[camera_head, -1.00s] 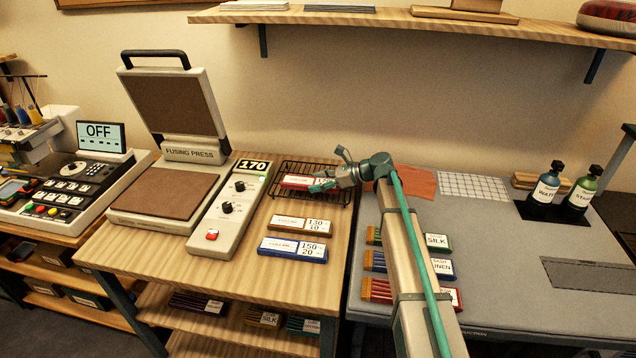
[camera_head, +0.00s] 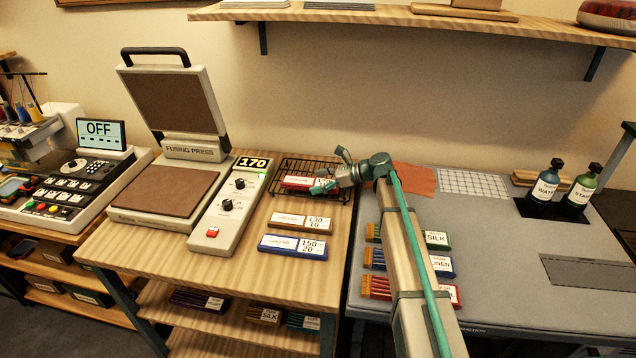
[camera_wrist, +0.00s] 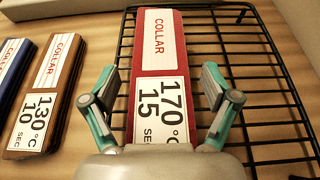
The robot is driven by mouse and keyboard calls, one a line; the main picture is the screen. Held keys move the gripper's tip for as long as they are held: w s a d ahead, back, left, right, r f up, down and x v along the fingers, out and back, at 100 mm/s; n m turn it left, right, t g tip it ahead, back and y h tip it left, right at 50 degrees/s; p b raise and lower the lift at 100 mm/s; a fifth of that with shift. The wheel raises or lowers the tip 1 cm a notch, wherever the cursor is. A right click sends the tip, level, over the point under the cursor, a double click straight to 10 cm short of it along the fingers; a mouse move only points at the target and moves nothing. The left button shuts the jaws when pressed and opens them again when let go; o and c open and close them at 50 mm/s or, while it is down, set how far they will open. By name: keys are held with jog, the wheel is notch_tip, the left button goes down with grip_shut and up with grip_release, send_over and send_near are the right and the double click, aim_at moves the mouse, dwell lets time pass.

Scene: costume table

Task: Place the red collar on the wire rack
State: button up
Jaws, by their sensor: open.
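The red collar (camera_wrist: 158,60) is a long red block with white labels reading COLLAR and 170 °C 15 SEC. It lies on the black wire rack (camera_wrist: 265,75), near the rack's left side in the wrist view. In the head view the red collar (camera_head: 299,182) lies on the wire rack (camera_head: 345,197) beside the fusing press. My gripper (camera_wrist: 158,90) is open, with one finger on each side of the collar and gaps between the fingers and its sides. In the head view my gripper (camera_head: 322,187) is over the right part of the collar and hides some of it.
A brown block (camera_head: 301,222) and a blue block (camera_head: 293,246) lie on the wooden table in front of the rack. The fusing press controller (camera_head: 228,207), showing 170, stands left of the rack. An orange cloth (camera_head: 414,179) lies on the grey table at right.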

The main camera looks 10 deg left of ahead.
jog(key=b+v, duration=0.2)
jog(key=v, duration=1)
jog(key=shift+d+r, duration=0.1)
